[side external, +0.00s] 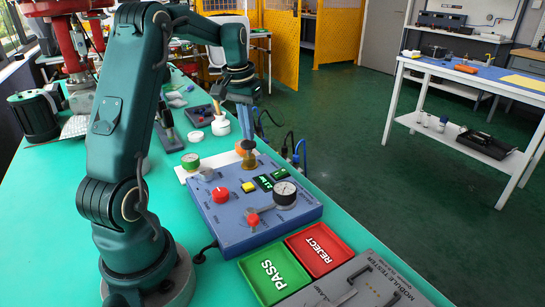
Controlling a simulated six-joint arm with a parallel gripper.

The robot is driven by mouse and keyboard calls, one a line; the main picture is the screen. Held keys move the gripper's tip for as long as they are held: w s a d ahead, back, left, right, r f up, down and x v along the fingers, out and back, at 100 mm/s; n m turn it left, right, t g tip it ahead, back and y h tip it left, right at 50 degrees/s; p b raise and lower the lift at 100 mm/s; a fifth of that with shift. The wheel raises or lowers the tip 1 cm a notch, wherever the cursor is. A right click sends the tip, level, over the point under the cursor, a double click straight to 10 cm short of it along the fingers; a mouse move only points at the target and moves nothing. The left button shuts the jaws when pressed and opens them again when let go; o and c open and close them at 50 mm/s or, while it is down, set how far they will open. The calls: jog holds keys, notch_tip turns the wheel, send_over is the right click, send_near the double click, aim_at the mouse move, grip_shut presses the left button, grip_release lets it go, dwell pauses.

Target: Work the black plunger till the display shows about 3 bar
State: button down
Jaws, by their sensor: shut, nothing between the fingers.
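My gripper (245,136) points straight down, shut and empty, at the far end of the blue control box (225,223). A brass-coloured fitting (248,160) stands directly below its fingertips; I cannot tell whether they touch. I cannot pick out the black plunger; it may be hidden by the fingers or too small to see. A small display (265,183) with green lit characters sits on the box, and its reading is too small to make out. A round dial gauge (285,193) stands beside it.
The box also carries a red knob (221,195), a yellow button (248,187) and a red-handled lever (253,219). A green PASS tray (272,277) and a red REJECT tray (319,249) lie in front.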

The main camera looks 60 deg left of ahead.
jog(key=shift+f, duration=1.2)
dwell(1.1)
jog(key=shift+r, duration=1.6)
jog(key=shift+r, duration=2.5)
